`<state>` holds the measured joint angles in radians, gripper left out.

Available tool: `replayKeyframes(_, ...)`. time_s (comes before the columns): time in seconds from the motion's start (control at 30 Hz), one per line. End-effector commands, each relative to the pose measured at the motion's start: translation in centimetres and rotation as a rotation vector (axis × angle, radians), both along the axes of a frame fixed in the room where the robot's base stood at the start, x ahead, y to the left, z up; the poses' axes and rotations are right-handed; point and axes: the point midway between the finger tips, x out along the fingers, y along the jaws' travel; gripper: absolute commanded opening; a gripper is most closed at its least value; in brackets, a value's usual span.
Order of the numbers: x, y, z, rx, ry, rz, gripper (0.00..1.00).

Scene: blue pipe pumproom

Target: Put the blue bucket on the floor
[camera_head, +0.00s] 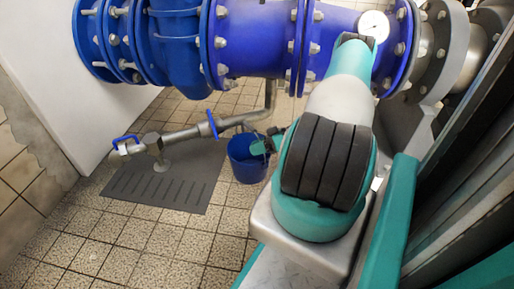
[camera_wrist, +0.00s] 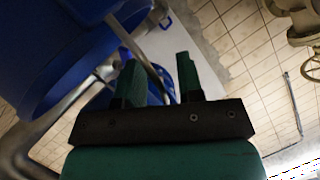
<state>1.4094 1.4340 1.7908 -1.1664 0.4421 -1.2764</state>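The blue bucket (camera_head: 246,169) is upright, below the blue pipe and beside the right edge of the dark grey mat in the head view. I cannot tell whether its base touches the floor. My gripper (camera_head: 262,145) is at the bucket's upper right rim, with a teal finger overlapping its opening. In the wrist view my gripper (camera_wrist: 159,82) has its two green fingers well apart. A thin grey bar and some blue show behind the gap; nothing is clearly clamped. The tiled floor (camera_head: 135,232) shows below and to the left.
A large blue flanged pipe (camera_head: 253,47) with a gauge (camera_head: 374,25) runs across above. A thin grey pipe (camera_head: 185,134) with blue valve handles juts out over the dark mat (camera_head: 150,193). A white panel (camera_head: 75,85) stands left. Tiles in front are clear.

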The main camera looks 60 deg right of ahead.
Motion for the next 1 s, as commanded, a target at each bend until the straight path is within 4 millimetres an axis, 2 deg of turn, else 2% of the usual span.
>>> replayKeyframes(0.27,0.0,0.0,0.4,-0.001,-0.001,0.000,0.34)
replayKeyframes(0.37,-0.8,-0.7,0.9,-0.001,-0.001,-0.003,0.34)
replayKeyframes(0.8,-7.5,-5.8,3.7,-0.002,0.000,-0.004,0.34)
replayKeyframes(1.0,-8.8,-6.9,4.1,0.000,-0.001,0.000,0.34)
